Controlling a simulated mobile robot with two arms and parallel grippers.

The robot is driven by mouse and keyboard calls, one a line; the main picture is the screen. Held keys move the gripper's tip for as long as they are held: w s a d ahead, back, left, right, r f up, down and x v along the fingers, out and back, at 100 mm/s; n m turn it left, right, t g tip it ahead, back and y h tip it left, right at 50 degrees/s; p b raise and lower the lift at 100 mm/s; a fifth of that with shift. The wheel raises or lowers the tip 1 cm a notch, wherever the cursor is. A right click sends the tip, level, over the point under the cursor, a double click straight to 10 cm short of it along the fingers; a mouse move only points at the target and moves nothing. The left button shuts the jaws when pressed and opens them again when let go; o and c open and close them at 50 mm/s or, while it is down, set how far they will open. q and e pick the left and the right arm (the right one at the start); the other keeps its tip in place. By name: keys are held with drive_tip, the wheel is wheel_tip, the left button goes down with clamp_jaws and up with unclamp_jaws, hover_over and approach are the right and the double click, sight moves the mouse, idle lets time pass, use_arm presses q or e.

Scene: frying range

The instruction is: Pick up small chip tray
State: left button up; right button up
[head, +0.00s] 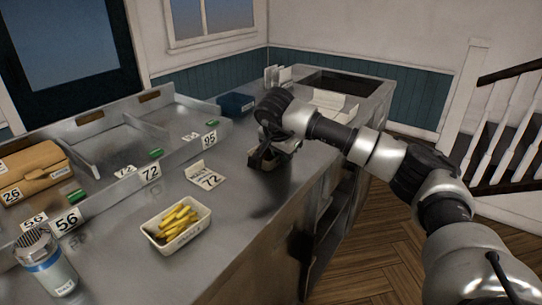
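A small cream chip tray (150,232) holding several yellow chips (178,222) sits on the steel counter at the lower middle of the head view. My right gripper (264,158) is low over the counter, beyond and to the right of this tray and apart from it. Its fingers are dark and small, and my wrist partly covers them. I cannot tell whether they are open or hold anything. My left gripper is not in view.
A metal-topped shaker (50,265) stands at lower left. A brown box (34,172) and a dark blue box (235,104) lie farther back. Bare counter surrounds the tray.

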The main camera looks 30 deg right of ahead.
drive_tip(key=shift+f, duration=0.1)
clamp_jaws()
idle(1.3)
